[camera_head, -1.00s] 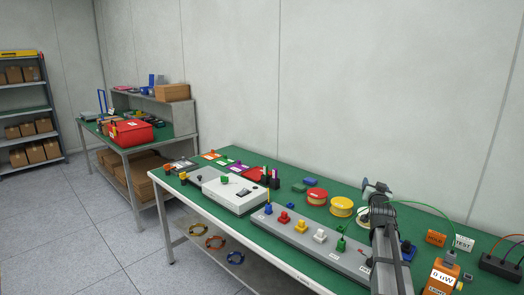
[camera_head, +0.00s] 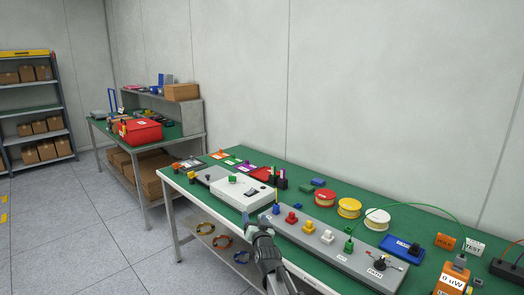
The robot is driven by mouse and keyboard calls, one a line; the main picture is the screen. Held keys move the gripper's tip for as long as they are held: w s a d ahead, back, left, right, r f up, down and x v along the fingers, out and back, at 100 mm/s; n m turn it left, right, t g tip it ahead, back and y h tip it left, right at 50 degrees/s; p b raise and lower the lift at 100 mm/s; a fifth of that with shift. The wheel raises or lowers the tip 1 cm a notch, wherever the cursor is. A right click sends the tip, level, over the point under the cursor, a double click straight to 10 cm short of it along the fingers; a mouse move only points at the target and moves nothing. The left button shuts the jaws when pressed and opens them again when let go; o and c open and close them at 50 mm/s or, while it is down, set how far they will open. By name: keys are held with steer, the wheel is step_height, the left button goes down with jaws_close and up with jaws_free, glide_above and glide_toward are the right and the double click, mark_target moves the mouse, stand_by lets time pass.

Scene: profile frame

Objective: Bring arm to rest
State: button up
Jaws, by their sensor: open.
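My gripper (camera_head: 248,221) is in the head view at the lower middle, seen small and partly from behind. It is open, and I see nothing held in it. My arm reaches up to it from the bottom edge of the picture. The gripper shows in front of the near edge of the green workbench (camera_head: 408,217), by the left end of the long grey panel with coloured connectors (camera_head: 338,250). I cannot tell its exact height or its gap to the bench edge.
A white box (camera_head: 240,191), red spool (camera_head: 325,198), yellow spool (camera_head: 349,208), white spool (camera_head: 377,219) and blue box (camera_head: 402,247) stand on the bench. An orange meter (camera_head: 453,278) is at the right. Coloured rings (camera_head: 223,241) lie on the lower shelf. Floor at left is clear.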

steer(key=s+d+f+n+g+h, duration=0.1)
steer(key=s+d+f+g, duration=0.25)
steer(key=s+f, duration=0.75)
steer(key=s+d+f+n+g, duration=0.15)
steer(key=s+f+g, duration=0.35)
steer(key=f, duration=1.2)
steer(key=s+d+f+g+h, duration=0.1)
steer(key=s+d+f+g, duration=0.25)
steer(key=s+f, duration=0.75)
steer(key=s+d+f+g+h, duration=0.1)
steer(key=s+d+f+g, duration=0.25)
steer(key=s+f, duration=0.4)
steer(key=s+d+f+g, duration=0.2)
steer(key=s+f+g, duration=0.25)
steer(key=s, duration=0.55)
steer(key=s+d+g, duration=0.2)
steer(key=s+d, duration=0.1)
steer(key=s, duration=0.5)
steer(key=s+d+g, duration=0.2)
steer(key=s, duration=0.6)
steer(key=shift+s+d+r+m+g+h, duration=0.3)
steer(key=shift+s+d+m+h, duration=0.1)
steer(key=shift+m, duration=0.05)
steer(key=shift+c, duration=0.2)
